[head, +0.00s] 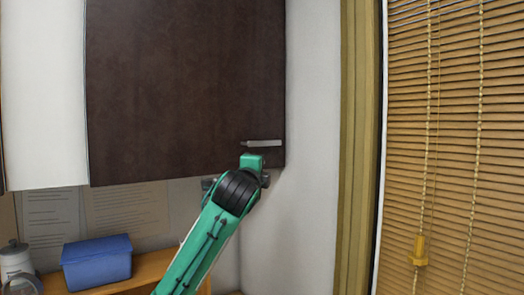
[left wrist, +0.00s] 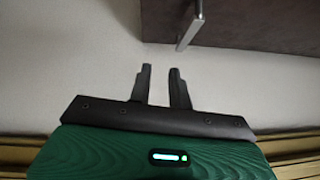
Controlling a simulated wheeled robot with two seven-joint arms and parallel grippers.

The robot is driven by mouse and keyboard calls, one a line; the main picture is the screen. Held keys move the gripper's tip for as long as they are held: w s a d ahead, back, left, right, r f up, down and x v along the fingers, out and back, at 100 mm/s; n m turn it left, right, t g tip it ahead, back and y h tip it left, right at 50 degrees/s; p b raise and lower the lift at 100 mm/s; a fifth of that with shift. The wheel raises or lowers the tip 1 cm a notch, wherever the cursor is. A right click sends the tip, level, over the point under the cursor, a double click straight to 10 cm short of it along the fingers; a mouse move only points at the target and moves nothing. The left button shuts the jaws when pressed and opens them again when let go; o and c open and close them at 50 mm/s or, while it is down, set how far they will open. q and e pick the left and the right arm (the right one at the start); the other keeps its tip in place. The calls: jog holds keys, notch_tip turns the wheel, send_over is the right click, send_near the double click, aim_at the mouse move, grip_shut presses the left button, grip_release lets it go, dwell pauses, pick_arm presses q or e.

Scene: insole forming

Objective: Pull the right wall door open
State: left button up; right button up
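The right wall door (head: 185,85) is a dark brown cabinet door that looks closed, with a silver bar handle (head: 263,143) at its lower right corner. In the left wrist view, the door (left wrist: 245,20) fills the top right and its handle (left wrist: 190,25) sticks out near the door edge. My left gripper (left wrist: 160,72) is open and empty, with a gap between its dark fingers. It is apart from the handle, which lies up and to the right of the fingertips there. In the head view, the green wrist is just below the handle and its fingers are hidden. My right gripper is out of view.
A white cabinet panel (head: 45,95) is left of the door. Below stand a blue box (head: 97,262) on a wooden shelf (head: 150,266) and a white canister (head: 15,262). A pale wall (head: 310,90), a yellowish frame (head: 355,150) and window blinds (head: 450,150) lie to the right.

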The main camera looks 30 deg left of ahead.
aim_at(262, 144)
pick_arm(q)
notch_tip(262, 144, up, 5)
jog(key=a, duration=0.2)
jog(key=shift+t+y, duration=0.3)
jog(key=p+x, duration=0.3)
jog(key=x, duration=0.3)
jog(key=p+x, duration=0.4)
jog(key=x, duration=0.1)
jog(key=shift+w+a+f, duration=0.1)
jog(key=shift+w+f, duration=0.1)
jog(key=shift+w, duration=0.2)
jog(key=shift+w+a+p, duration=0.15)
jog(key=shift+w+p, duration=0.2)
jog(key=shift+w, duration=0.05)
grip_shut()
